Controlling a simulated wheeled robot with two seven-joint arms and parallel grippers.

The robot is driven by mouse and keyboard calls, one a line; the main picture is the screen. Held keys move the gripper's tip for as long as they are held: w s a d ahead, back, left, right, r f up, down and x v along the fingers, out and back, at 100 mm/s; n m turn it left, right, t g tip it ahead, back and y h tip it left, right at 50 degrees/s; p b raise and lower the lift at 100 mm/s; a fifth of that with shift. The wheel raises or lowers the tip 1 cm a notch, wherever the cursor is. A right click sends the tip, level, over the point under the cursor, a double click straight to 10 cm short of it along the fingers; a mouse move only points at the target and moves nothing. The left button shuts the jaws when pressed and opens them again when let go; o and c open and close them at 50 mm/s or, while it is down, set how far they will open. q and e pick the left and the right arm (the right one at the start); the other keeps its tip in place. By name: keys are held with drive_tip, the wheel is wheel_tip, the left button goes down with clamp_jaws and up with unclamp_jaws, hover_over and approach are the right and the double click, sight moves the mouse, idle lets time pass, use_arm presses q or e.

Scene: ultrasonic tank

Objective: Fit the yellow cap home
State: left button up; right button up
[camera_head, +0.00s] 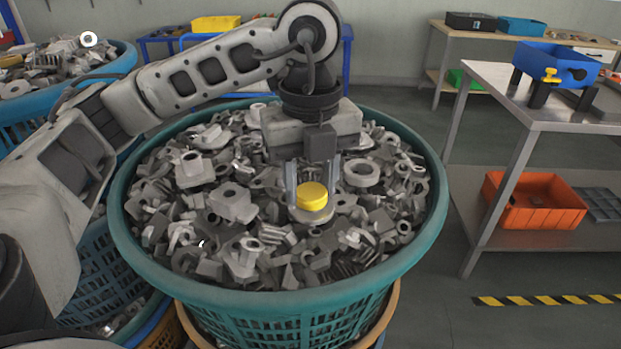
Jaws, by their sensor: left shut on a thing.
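The yellow cap (312,194) is a short round disc low between the fingers of my left gripper (313,190). My left gripper points down over the teal basket of metal parts and is shut on the cap. A pale grey round part shows just under the cap; I cannot tell whether it touches the cap or is joined to it. A blue tank (567,60) with a yellow tap-like piece (551,76) on its front stands on dark legs on the metal table at right. My right gripper is not in view.
The teal basket (432,226) is heaped with loose grey metal parts. More filled baskets stand at left. The metal table (490,85) has an orange bin (534,201) on its lower shelf. Open floor lies between basket and table, with a yellow-black strip (545,300) at lower right.

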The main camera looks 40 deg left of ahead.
sight(311, 190)
use_arm(q)
drive_tip(key=shift+f, duration=0.1)
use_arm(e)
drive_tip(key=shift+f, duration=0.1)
use_arm(q)
drive_tip(key=o, duration=1)
wheel_tip(311, 190, up, 16)
drive_tip(key=p, duration=0.4)
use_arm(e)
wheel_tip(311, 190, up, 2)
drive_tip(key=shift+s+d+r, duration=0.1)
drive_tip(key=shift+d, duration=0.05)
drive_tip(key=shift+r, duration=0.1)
